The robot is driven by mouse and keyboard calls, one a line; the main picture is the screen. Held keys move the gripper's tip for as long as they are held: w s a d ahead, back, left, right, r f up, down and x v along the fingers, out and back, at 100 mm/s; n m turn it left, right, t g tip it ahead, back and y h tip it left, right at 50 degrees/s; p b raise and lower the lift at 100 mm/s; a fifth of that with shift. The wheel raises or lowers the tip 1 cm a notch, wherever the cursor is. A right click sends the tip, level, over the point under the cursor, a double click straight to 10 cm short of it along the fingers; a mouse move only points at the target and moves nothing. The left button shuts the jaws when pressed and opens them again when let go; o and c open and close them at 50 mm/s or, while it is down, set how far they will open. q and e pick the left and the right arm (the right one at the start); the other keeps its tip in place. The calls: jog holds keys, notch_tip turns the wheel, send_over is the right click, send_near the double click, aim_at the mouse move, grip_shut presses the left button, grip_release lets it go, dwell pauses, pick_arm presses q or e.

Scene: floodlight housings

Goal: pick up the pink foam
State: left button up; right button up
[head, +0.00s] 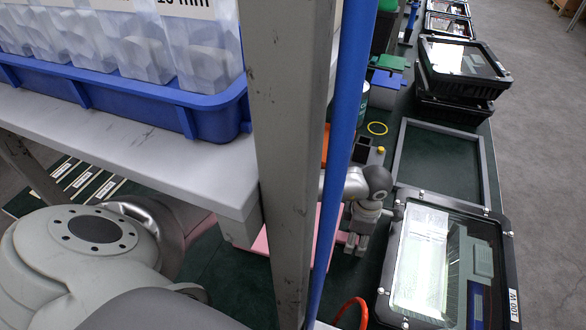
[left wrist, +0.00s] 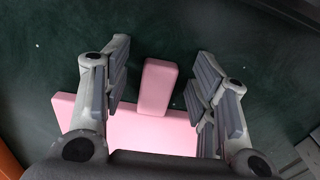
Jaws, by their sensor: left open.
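A small pink foam block (left wrist: 158,87) shows in the left wrist view between the two spread fingers of my left gripper (head: 354,246), with a gap on each side. Its near end overlaps a larger flat pink piece (left wrist: 130,132) on the dark green surface; whether it rests on that piece or beside it I cannot tell. In the head view part of the pink piece (head: 262,241) shows beside the grey post, and the small block is hidden. My left gripper is open and empty, pointing down. My right gripper is not in view.
A grey upright post (head: 290,150) and a blue pole (head: 341,130) block much of the head view. A shelf (head: 130,150) with a blue crate (head: 120,98) is at left. A floodlight housing (head: 448,262) lies right of the gripper, with an empty grey frame (head: 398,150) behind.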

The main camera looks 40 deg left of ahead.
pick_arm(q)
jog(key=c, duration=1)
